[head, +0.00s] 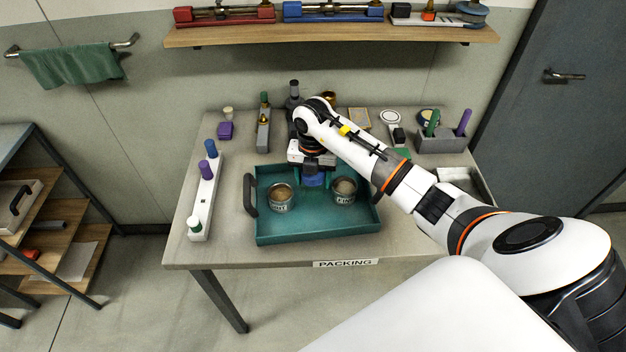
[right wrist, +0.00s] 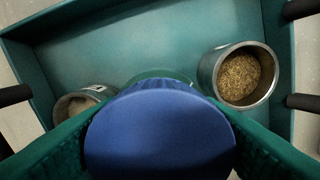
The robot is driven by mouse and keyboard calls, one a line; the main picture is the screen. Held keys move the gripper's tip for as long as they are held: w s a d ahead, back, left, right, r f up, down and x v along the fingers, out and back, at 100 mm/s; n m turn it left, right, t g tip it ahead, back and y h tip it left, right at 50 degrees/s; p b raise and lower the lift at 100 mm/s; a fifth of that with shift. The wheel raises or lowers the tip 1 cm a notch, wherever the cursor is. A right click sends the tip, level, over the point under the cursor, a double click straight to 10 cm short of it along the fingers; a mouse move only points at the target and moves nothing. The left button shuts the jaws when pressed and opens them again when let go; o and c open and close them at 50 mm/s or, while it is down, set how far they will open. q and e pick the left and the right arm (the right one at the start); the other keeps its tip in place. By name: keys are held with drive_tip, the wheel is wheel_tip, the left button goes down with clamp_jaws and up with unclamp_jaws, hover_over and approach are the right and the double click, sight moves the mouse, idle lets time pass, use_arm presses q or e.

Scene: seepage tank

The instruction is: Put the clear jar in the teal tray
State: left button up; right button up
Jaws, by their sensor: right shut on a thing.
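The teal tray (head: 315,232) lies on the packing table and fills much of the right wrist view (right wrist: 150,40). My right gripper (head: 313,172) is over the tray's back part, between two open tins. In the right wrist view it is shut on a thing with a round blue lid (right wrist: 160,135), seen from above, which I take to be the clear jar. The jar's body is mostly hidden under the lid, and I cannot tell whether it touches the tray floor. My left gripper is not in view.
A left tin (head: 281,198) and a right tin (head: 344,190) stand in the tray. The tray has dark side handles (head: 250,195). A white rack with capped bottles (head: 204,200) stands left of it. A grey holder (head: 442,140) stands at back right. The tray's front floor is clear.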

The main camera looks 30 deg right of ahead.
drive_tip(key=shift+f, duration=0.95)
drive_tip(key=shift+f, duration=0.2)
drive_tip(key=o, duration=0.8)
drive_tip(key=shift+c, duration=0.2)
drive_tip(key=shift+r, duration=0.1)
wheel_tip(320, 180, up, 11)
drive_tip(key=b, duration=0.2)
drive_tip(key=shift+b, duration=0.4)
drive_tip(key=shift+r, duration=0.55)
